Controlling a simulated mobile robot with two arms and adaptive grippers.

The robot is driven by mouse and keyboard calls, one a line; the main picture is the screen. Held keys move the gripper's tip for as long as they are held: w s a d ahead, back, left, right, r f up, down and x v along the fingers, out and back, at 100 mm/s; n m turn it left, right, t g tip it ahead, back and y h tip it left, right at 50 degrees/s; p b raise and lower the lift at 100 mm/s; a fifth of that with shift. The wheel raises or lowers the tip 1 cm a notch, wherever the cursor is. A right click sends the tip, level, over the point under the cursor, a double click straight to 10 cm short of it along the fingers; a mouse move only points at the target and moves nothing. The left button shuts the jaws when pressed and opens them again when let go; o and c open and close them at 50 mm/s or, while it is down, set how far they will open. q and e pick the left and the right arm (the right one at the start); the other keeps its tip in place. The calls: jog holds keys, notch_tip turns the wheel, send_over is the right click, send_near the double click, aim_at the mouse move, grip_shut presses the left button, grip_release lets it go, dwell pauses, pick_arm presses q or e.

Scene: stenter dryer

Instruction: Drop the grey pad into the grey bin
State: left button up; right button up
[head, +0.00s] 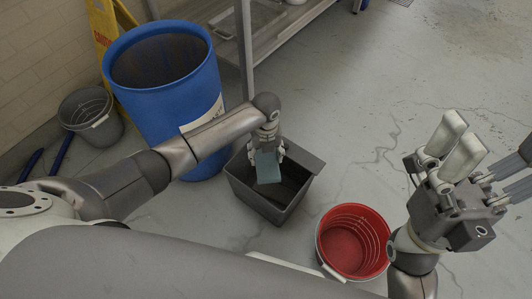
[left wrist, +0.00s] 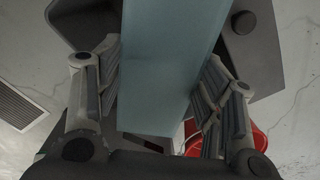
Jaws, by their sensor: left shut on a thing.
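The grey pad (head: 267,167) looks blue-grey and flat. My left gripper (head: 266,150) is shut on it and holds it over the open grey bin (head: 247,197). The pad hangs down above the bin's opening; its exact height over the bin is hard to tell. In the left wrist view the pad (left wrist: 170,65) lies between the two sets of fingers (left wrist: 162,95) and covers much of the bin, whose rim shows at the sides. My right gripper (head: 480,165) is apart at the right, its fingers spread and empty.
A blue drum (head: 168,110) stands behind the bin at the left, with a grey bucket (head: 90,115) beside it. A red bucket (head: 352,241) stands right of the bin. A metal rack (head: 262,45) is behind. Floor at the right is clear.

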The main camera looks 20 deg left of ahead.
aim_at(266, 156)
pick_arm(q)
jog(key=o, duration=1.1)
jog(key=shift+o, duration=0.2)
notch_tip(266, 156, up, 12)
dwell(0.3)
